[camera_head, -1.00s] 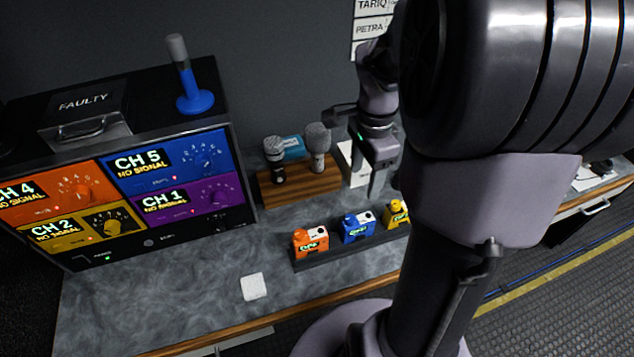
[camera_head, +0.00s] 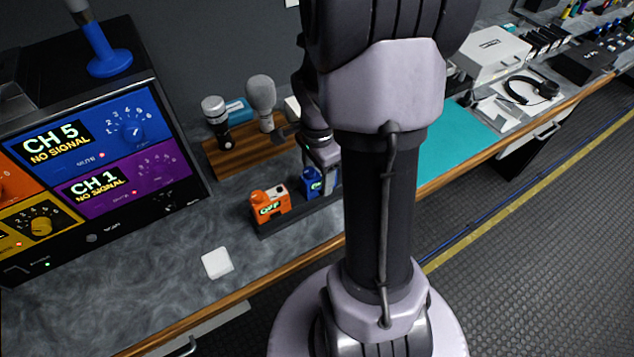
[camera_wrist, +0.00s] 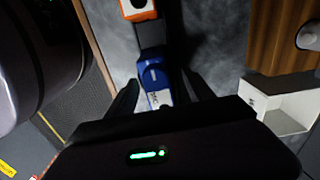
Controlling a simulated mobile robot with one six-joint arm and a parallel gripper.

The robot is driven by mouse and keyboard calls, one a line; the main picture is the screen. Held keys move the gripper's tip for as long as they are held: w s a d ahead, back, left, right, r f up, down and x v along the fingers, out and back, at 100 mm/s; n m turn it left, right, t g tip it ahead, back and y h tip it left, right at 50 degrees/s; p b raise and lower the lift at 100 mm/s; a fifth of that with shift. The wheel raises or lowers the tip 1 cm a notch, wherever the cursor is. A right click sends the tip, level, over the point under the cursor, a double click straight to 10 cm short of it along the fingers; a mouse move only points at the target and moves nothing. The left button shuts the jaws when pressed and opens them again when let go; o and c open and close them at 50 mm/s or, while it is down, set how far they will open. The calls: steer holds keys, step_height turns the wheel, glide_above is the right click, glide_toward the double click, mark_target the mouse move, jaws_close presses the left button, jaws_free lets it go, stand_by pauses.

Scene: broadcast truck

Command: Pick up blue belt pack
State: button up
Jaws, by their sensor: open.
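The blue belt pack (camera_head: 312,182) stands in a dark rack (camera_head: 300,215) on the grey counter, partly hidden by my gripper and arm in the head view. In the wrist view the blue belt pack (camera_wrist: 153,72) lies between my two fingers. My gripper (camera_head: 328,180) is open, its fingers (camera_wrist: 160,92) pointing down on either side of the pack. Whether they touch it I cannot tell. An orange belt pack (camera_head: 269,203) stands in the rack just left of the blue one. The yellow pack is hidden behind my arm.
A wooden stand (camera_head: 240,148) with two microphones is behind the rack. A white open box (camera_wrist: 285,105) is close beside my gripper. A white square (camera_head: 217,263) lies on clear counter at front left. The channel console (camera_head: 100,160) stands at left.

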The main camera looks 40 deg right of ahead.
jaws_close()
steer(key=shift+r, duration=0.15)
